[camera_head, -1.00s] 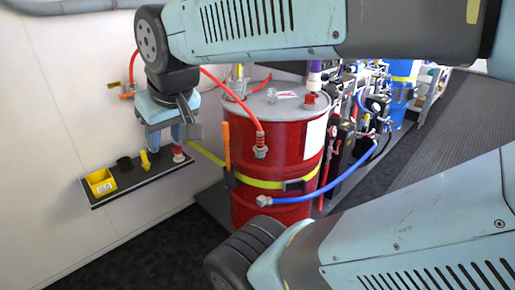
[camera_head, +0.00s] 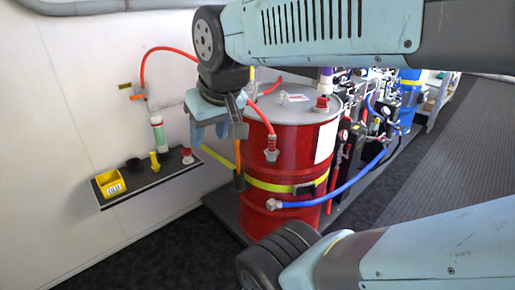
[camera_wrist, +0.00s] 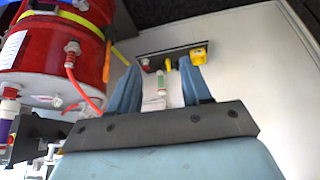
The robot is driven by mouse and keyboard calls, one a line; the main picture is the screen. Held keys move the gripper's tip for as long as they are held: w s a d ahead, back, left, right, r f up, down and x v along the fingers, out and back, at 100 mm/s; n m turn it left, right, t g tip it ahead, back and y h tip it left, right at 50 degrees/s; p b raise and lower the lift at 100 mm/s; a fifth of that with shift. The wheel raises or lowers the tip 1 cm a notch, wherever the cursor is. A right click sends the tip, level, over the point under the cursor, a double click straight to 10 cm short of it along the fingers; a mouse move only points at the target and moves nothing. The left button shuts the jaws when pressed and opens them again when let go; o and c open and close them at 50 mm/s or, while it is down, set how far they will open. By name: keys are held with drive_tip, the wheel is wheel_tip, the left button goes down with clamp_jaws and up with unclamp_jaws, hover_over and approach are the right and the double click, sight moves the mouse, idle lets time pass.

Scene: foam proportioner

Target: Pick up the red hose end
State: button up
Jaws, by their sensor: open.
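The red hose (camera_head: 262,115) runs from the wall fitting behind my arm and hangs over the front of the red drum. Its grey-tipped red end (camera_head: 271,148) hangs free against the drum's upper side. The end also shows in the wrist view at the upper left (camera_wrist: 72,48). My gripper (camera_head: 216,132) is open and empty, left of the hose end in the head view and apart from it. In the wrist view my gripper's two blue fingers (camera_wrist: 160,78) are spread, with the hose end outside them to the left. My wrist hides part of the hose.
The red drum (camera_head: 290,198) has a yellow strap and an orange-handled tool beside it. A blue hose (camera_head: 335,192) crosses its front. A wall shelf (camera_head: 150,184) holds a yellow bin (camera_head: 110,184) and small parts. A white-green tube (camera_head: 158,134) is above it.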

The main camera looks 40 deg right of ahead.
drive_tip(key=shift+o, duration=0.8)
drive_tip(key=shift+w+d+f, duration=0.1)
drive_tip(key=shift+d+f, duration=0.05)
drive_tip(key=shift+o, duration=0.6)
drive_tip(key=w+d+f+n+g+h, duration=0.1)
drive_tip(key=w+d+f+g+h, duration=0.1)
drive_tip(key=d, duration=0.4)
drive_tip(key=w+d+f+n+g+h, duration=0.2)
drive_tip(key=w+d+f+g+h, duration=0.1)
drive_tip(key=d+f, duration=0.3)
drive_tip(key=shift+d+f+g+h, duration=0.2)
drive_tip(key=shift+f+g+h, duration=0.3)
drive_tip(key=shift+g, duration=0.2)
drive_tip(key=n+t+h, duration=0.5)
drive_tip(key=n+h, duration=0.7)
drive_tip(key=n, duration=0.6)
approach(270, 140)
drive_tip(key=x, duration=0.6)
drive_tip(key=shift+x, duration=2.75)
clamp_jaws()
